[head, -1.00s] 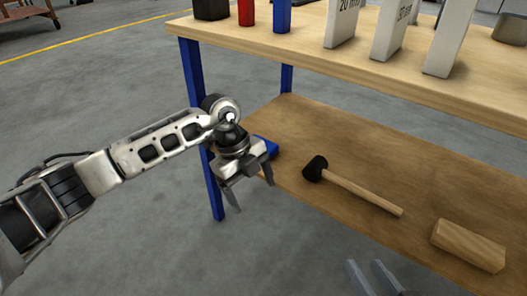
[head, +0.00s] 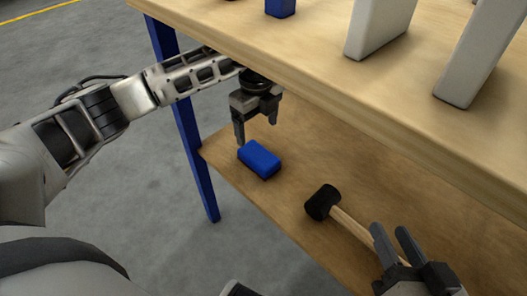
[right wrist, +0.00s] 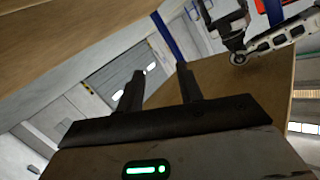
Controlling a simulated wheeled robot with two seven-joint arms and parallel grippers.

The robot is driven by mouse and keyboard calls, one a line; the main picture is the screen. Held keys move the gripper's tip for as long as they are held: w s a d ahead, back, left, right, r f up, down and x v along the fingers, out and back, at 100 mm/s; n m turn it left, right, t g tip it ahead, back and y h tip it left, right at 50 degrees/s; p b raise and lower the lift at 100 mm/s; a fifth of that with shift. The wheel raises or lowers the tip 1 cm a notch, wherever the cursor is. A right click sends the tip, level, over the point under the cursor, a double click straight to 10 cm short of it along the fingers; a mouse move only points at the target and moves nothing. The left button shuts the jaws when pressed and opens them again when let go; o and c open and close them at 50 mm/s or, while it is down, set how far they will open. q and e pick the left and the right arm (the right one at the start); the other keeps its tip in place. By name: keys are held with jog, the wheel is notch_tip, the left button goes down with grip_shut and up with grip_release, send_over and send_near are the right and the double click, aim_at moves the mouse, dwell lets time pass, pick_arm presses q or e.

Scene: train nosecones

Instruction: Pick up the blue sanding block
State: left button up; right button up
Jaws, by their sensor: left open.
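The blue sanding block (head: 260,159) lies on the lower shelf near its left end in the head view. My left gripper (head: 256,136) is open and points down just above and behind the block, with its fingers apart and nothing between them. My right gripper (head: 388,238) is at the lower right of the head view, over the mallet's handle. Its two fingers stand apart with nothing between them, and they also show in the right wrist view (right wrist: 160,82).
A black-headed mallet (head: 322,202) lies on the lower shelf (head: 300,235) right of the block. The upper tabletop (head: 330,90) overhangs the shelf close to my left arm. A blue table leg (head: 190,140) stands at the left. Pale upright blocks (head: 380,27) stand on top.

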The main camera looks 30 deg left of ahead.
pick_arm(q)
jog(key=b, duration=0.2)
send_over(258, 154)
jog(key=f, duration=0.5)
jog(key=shift+s, duration=0.3)
jog(key=shift+f, duration=0.55)
jog(key=f, duration=0.1)
jog(key=f+b, duration=0.2)
jog(key=shift+w+d+f, duration=0.1)
jog(key=shift+w+f, duration=0.15)
jog(key=shift+f+b, duration=0.4)
jog(key=shift+f, duration=0.3)
pick_arm(e)
jog(key=r, duration=0.1)
jog(key=r+t+y, duration=0.1)
jog(key=w+r+t, duration=0.1)
jog(key=shift+a+y, duration=0.3)
jog(key=shift+y, duration=0.1)
pick_arm(q)
jog(key=c, duration=1.2)
pick_arm(e)
jog(key=shift+f, duration=0.1)
